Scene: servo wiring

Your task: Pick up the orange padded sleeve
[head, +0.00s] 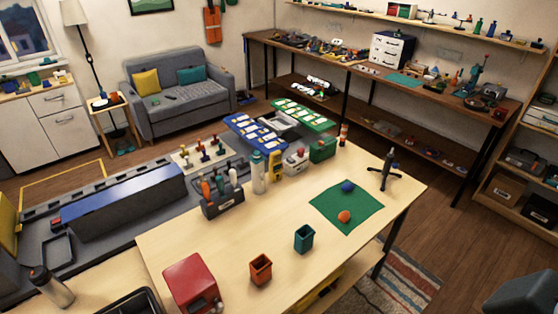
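A small rounded orange item (344,216) lies on a green mat (340,190) on the right part of the pale wooden table. It may be the orange padded sleeve; it is too small to tell its padding or shape. A small rounded blue item (347,187) lies behind it on the same mat, apart from it. Neither of my grippers shows in the head view, so nothing is seen touching the orange item.
The table (200,240) also holds an orange square cup (260,268), a teal cup (304,238), a red box (192,284), a tool holder (222,201) and a black stand (386,172). The table is bare between the cups and the mat.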

